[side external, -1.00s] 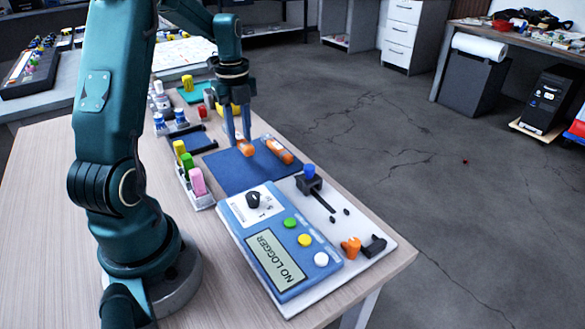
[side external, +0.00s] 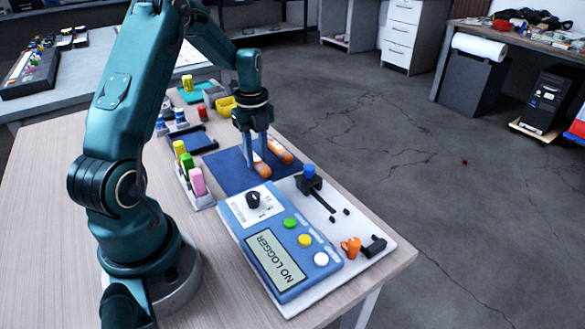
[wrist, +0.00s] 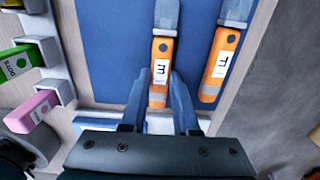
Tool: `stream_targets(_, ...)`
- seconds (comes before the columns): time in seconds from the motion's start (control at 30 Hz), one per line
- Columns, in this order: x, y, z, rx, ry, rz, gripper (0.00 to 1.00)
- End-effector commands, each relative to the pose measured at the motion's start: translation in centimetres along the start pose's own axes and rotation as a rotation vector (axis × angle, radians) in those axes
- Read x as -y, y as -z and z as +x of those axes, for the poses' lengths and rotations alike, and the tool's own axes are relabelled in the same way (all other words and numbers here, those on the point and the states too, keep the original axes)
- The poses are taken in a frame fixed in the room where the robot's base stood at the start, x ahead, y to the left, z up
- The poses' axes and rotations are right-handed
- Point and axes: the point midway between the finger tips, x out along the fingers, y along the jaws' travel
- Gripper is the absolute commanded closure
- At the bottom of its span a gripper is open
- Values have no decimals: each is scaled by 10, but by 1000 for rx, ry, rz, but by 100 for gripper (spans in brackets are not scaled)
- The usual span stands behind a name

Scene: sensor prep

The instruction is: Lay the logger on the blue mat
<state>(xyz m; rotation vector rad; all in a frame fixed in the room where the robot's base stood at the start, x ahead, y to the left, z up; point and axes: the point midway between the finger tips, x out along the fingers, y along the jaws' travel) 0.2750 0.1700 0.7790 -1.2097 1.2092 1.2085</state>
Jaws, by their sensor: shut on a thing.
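My gripper (side external: 257,160) is shut on an orange logger (side external: 263,169) over the blue mat (side external: 222,166), near its front edge. In the wrist view the held logger (wrist: 159,75) lies lengthwise between the fingers (wrist: 158,88), with a white label and a grey end. I cannot tell whether it touches the mat. A second orange logger (side external: 278,150) with a grey end lies on the mat beside it, to the right, with a gap between; it also shows in the wrist view (wrist: 217,72).
A blue meter (side external: 270,240) reading "NO LOGGER" sits on a white board just in front of the mat. A rack of yellow, green and pink items (side external: 199,186) stands left of the mat. A dark blue tray (side external: 195,140) and a yellow container (side external: 227,105) lie behind.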

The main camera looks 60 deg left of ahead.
Motion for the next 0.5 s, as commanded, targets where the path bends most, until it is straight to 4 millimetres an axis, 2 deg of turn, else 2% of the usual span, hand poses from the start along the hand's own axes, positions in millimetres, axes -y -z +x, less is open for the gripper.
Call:
stream_targets(0.03, 0, 0, 1, -1, -1, 0, 64)
stream_targets(0.1, 0, 0, 1, 0, -1, 0, 41)
stream_targets(0.5, 1, 0, -6, 2, 3, 0, 41)
